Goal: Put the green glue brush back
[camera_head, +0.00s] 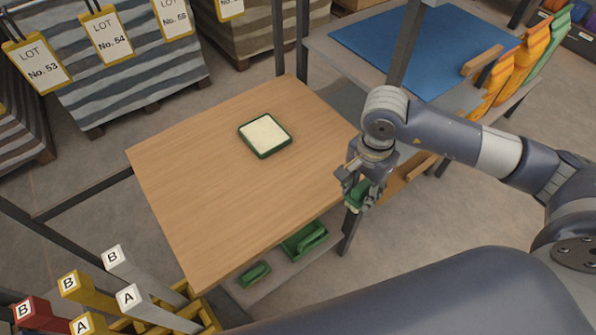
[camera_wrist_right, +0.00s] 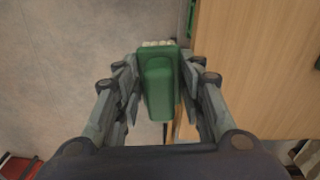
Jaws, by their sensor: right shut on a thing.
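The green glue brush (camera_wrist_right: 158,88) has a green handle and pale bristles at its far end in the right wrist view. My right gripper (camera_wrist_right: 157,95) is shut on it, with fingers on both sides. In the head view, my right gripper (camera_head: 357,190) holds the green brush (camera_head: 354,199) just off the table's right edge. A green-rimmed tray with a pale surface (camera_head: 265,136) lies on the wooden table (camera_head: 200,180). Other green items, a larger one with a handle (camera_head: 305,240) and a smaller one (camera_head: 254,274), rest on the shelf below. My left gripper is not in view.
A blue mat (camera_head: 400,45) covers a bench at the upper right, with orange, yellow and green upright pieces (camera_head: 510,65) beside it. Lettered posts (camera_head: 120,260) stand at the lower left. Most of the wooden tabletop is clear. A dark table leg (camera_head: 349,230) stands below the right gripper.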

